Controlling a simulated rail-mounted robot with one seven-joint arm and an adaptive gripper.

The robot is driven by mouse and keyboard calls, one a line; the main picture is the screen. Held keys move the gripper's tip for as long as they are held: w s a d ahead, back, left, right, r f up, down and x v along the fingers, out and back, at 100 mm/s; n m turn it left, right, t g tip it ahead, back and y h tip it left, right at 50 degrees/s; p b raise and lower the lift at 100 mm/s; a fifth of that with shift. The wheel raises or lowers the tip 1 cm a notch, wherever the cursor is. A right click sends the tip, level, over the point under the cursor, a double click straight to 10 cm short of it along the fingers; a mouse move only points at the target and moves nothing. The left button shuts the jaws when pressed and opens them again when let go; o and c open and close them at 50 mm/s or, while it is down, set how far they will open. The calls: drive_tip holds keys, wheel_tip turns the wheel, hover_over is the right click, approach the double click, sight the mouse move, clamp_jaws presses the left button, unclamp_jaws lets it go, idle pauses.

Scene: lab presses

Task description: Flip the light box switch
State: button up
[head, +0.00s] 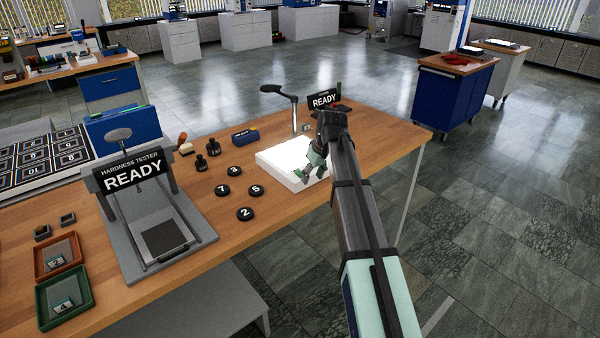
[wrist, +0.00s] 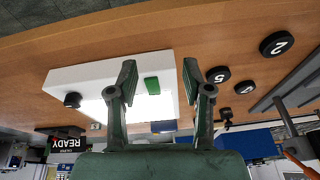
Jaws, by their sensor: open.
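The light box (head: 272,160) is a low white box on the wooden bench, partly hidden by my arm in the head view. In the wrist view the light box (wrist: 85,78) has a bright lit panel, a green switch (wrist: 152,86) and a black knob (wrist: 72,100). My gripper (head: 312,180) is over the right part of the box. In the wrist view my gripper (wrist: 159,80) is open and empty, with the green switch between its fingers in the picture. I cannot tell how far above the switch the fingertips are.
Several black numbered discs (head: 245,214) lie left of the box. A hardness tester (head: 128,172) showing READY stands further left. A lever press (head: 294,112) and another READY display (head: 322,101) stand behind the box. A small blue box (head: 245,136) is behind the discs.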

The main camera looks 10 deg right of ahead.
drive_tip(key=n+t, duration=0.1)
approach(299, 172)
drive_tip(key=p+x, duration=0.3)
drive_tip(key=x, duration=0.5)
drive_tip(key=shift+s+d, duration=0.1)
idle(0.4)
drive_tip(key=shift+c, duration=0.4)
clamp_jaws()
